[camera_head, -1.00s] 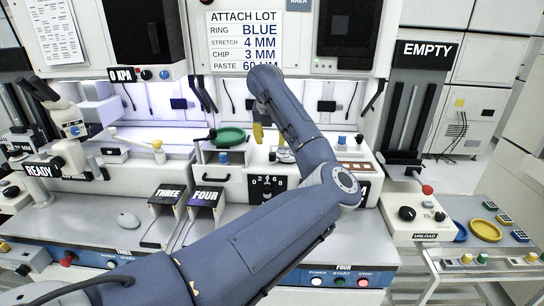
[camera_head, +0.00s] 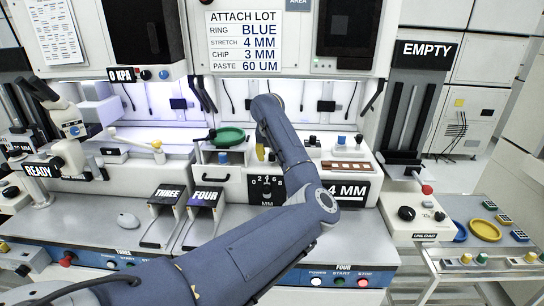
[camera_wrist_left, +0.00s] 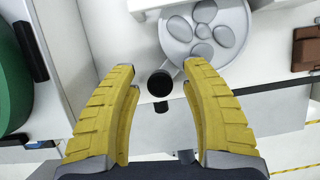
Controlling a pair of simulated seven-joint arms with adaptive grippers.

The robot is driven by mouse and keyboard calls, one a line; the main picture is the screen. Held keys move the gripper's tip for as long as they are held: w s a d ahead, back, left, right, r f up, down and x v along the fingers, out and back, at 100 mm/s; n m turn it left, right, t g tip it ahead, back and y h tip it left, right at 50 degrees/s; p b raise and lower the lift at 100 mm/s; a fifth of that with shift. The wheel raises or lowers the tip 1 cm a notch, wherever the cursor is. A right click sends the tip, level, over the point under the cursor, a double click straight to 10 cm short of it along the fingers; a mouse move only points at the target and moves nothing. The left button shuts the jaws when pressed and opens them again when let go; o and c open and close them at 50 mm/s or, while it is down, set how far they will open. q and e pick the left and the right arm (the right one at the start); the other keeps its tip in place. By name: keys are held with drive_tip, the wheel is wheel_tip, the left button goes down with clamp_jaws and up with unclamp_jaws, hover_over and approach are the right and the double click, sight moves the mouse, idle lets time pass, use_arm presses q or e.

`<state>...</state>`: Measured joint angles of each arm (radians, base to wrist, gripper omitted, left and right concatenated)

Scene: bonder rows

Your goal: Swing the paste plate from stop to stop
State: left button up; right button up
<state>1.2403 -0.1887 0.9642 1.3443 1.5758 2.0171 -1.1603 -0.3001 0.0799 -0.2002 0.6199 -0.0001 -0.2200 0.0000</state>
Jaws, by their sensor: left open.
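A pale grey round plate (camera_wrist_left: 205,30) with several rounded recesses shows at the top of the left wrist view. It appears to be the paste plate; a short arm seems to run from it toward an upright black knob (camera_wrist_left: 159,84). My left gripper (camera_wrist_left: 160,68) is open, with its yellow fingers on either side of the knob. No finger visibly touches the knob. In the head view the left gripper (camera_head: 260,152) is mostly hidden behind my arm, and the grey plate is hidden there too. My right gripper is not in view.
A green disc (camera_head: 228,137) with a black handle is left of the gripper and also fills the left wrist view's left edge. A brown block strip (camera_head: 347,166) is to the right, above the 4 MM label (camera_head: 348,190). A numbered dial (camera_head: 267,188) is on the front.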

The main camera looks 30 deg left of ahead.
use_arm(q)
clamp_jaws()
idle(0.3)
drive_tip(key=shift+s, duration=0.1)
